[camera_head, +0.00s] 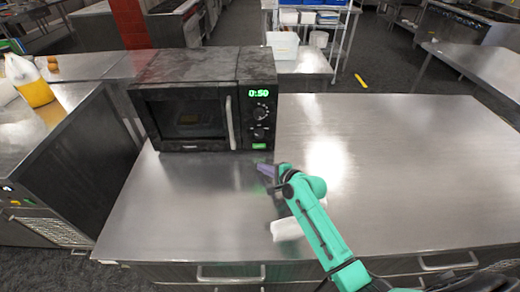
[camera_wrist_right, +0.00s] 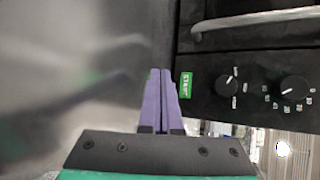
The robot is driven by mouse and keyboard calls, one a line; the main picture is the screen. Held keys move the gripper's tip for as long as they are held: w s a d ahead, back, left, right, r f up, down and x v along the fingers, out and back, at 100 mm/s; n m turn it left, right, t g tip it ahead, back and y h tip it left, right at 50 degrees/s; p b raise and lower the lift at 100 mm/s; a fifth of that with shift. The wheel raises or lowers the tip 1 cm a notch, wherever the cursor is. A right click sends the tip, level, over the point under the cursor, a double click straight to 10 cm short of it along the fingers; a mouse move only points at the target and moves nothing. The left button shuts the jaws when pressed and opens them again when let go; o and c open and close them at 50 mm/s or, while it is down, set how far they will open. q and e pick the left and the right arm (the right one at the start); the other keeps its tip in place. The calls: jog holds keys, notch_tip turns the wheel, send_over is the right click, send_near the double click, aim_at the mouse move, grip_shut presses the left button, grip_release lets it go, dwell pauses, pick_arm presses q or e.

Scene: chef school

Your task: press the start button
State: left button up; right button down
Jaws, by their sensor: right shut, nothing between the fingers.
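The black microwave (camera_head: 183,118) stands on the steel counter with its door closed, and its display (camera_head: 259,92) reads 0:50 in green. The green start button (camera_head: 259,146) is at the bottom of its control panel, below two knobs. The button, marked START, also shows in the right wrist view (camera_wrist_right: 185,85), just right of my fingertips. My right gripper (camera_head: 264,169) is in front of the panel, a little below the button in the picture. Its purple fingers (camera_wrist_right: 161,73) are shut together and empty. Contact with the button cannot be made out. My left gripper is not in view.
The steel counter (camera_head: 400,150) is clear to the right of the microwave. A white item (camera_head: 286,230) shows beside my right arm. The microwave's door handle (camera_head: 230,122) sticks out left of the panel.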

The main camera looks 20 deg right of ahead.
aim_at(259, 146)
jog(key=w+b, duration=0.2)
jog(key=w, duration=0.1)
jog(key=w+d+b, duration=0.1)
jog(key=w+b, duration=0.1)
jog(key=w, duration=0.1)
jog(key=shift+d+f+b, duration=0.15)
jog(key=shift+b, duration=0.15)
jog(key=shift+w+d, duration=0.15)
jog(key=shift+w, duration=0.2)
jog(key=shift+r, duration=0.2)
jog(key=shift+w, duration=0.1)
dwell(1.0)
jog(key=shift+w, duration=0.3)
